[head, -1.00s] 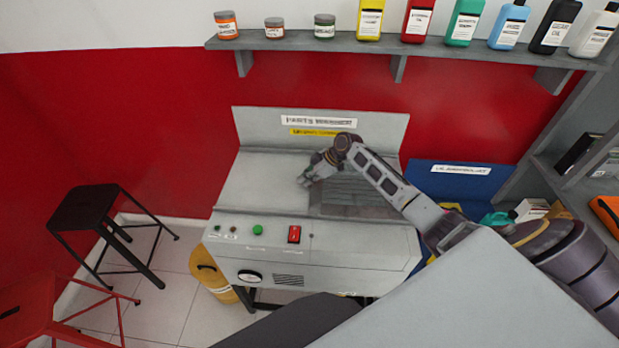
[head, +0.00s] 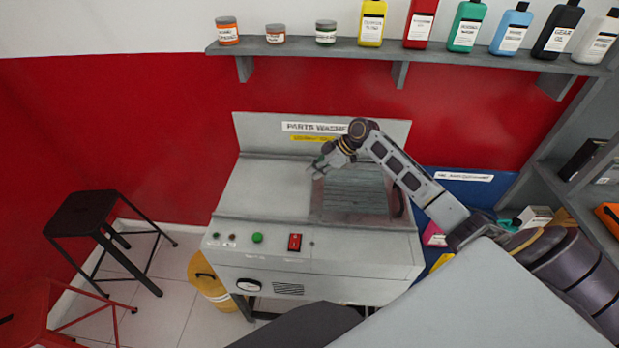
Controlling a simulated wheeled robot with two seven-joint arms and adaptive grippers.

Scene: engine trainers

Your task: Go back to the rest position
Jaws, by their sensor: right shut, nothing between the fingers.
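My right gripper (head: 318,167) is shut and empty. It is above the grey top of the parts washer (head: 262,192), near the left side of the washer's dark slatted panel (head: 355,192). Whether it touches the washer I cannot tell. My right arm reaches in from the lower right, bent over the washer's right side. My left gripper does not show.
The washer's front has a green button (head: 257,238) and a red switch (head: 295,242). A shelf (head: 430,61) with bottles and jars runs along the wall above. A black stool (head: 85,212), a red stool (head: 35,322) and a yellow bucket (head: 208,279) stand at left.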

